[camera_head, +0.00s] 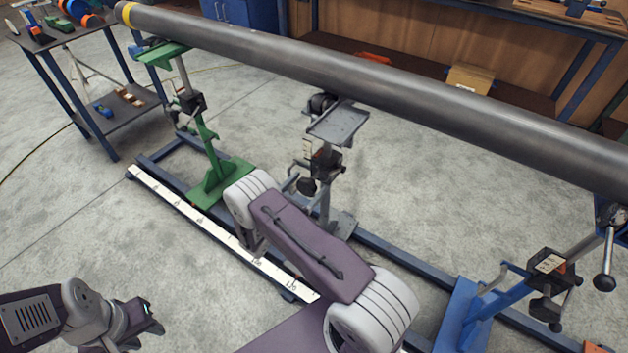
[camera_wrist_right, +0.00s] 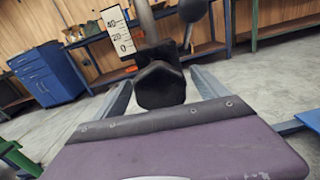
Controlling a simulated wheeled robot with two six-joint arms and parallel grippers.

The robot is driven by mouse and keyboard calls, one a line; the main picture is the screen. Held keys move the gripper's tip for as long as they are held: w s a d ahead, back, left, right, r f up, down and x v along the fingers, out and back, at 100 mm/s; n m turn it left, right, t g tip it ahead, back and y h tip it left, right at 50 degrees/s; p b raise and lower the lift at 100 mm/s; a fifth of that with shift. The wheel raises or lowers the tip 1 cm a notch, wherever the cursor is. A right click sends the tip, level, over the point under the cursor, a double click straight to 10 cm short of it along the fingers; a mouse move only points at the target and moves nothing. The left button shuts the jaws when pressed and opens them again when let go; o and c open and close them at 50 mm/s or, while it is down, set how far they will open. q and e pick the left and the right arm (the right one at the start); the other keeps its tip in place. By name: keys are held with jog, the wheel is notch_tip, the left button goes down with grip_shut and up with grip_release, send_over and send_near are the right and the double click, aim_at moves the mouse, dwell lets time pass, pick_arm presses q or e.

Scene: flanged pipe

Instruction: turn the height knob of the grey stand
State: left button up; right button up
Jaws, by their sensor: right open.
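The grey stand (camera_head: 325,165) stands mid-frame under the pipe in the head view, its flat top plate clear below the pipe. Its black height knob (camera_head: 308,187) sticks out low on the near side. In the right wrist view the dark faceted knob (camera_wrist_right: 160,86) is straight ahead, beside a white scale. My right gripper (camera_wrist_right: 162,95) is open, with a grey finger to either side of the knob. I cannot tell whether they touch it. My left gripper (camera_head: 150,318) is at the lower left, away from the stand.
The long dark pipe (camera_head: 350,75) spans the top. A green stand (camera_head: 207,150) is left and a blue stand (camera_head: 480,310) right, on the rail base with a white ruler (camera_head: 200,220). A tool table (camera_head: 60,40) stands far left. The left floor is open.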

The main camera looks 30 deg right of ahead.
jog(key=shift+x, duration=1.75)
jog(key=c, duration=1.4)
jog(key=shift+o, duration=0.2)
jog(key=shift+m, duration=0.4)
jog(key=m+b, duration=0.2)
jog(key=m, duration=0.8)
jog(key=m+b, duration=0.2)
jog(key=m, duration=0.8)
jog(key=shift+s+f+m, duration=0.15)
jog(key=shift+f+m, duration=0.1)
jog(key=shift+m, duration=0.15)
